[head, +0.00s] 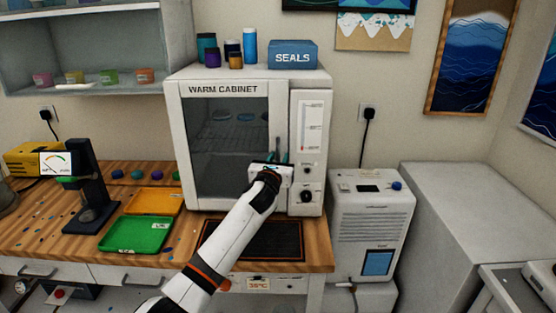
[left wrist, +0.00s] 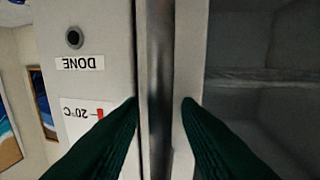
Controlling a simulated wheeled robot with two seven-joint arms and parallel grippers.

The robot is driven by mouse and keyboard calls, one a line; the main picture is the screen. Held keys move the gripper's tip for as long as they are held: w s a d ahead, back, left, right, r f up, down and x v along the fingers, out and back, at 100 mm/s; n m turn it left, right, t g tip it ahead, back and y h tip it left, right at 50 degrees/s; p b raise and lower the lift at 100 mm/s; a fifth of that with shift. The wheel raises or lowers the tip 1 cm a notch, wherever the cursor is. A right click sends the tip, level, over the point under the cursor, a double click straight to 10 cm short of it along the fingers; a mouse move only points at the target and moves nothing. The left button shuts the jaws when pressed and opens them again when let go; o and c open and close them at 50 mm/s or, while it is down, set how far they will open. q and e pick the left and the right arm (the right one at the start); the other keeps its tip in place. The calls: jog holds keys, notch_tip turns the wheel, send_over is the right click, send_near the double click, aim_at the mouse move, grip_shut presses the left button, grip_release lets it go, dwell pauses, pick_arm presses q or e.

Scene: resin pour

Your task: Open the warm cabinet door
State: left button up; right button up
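The warm cabinet (head: 308,185) stands on the wooden bench, a white box with a glass door (head: 225,150) that looks closed. The upright metal door handle (head: 278,146) is at the door's right edge and also shows in the left wrist view (left wrist: 160,90). My left gripper (head: 278,159) is at the handle, and its lower part is hidden behind the gripper. In the left wrist view, the dark green fingers (left wrist: 160,110) are apart on either side of the bar, with a narrow gap showing on each side. My right gripper is not in view.
Green (head: 137,235) and orange (head: 155,202) trays lie left of the cabinet. A dark mat (head: 260,240) lies in front of it. A blue SEALS box (head: 293,54) and several bottles stand on top. A white unit (head: 370,215) stands to the right.

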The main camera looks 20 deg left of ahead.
pick_arm(q)
grip_shut()
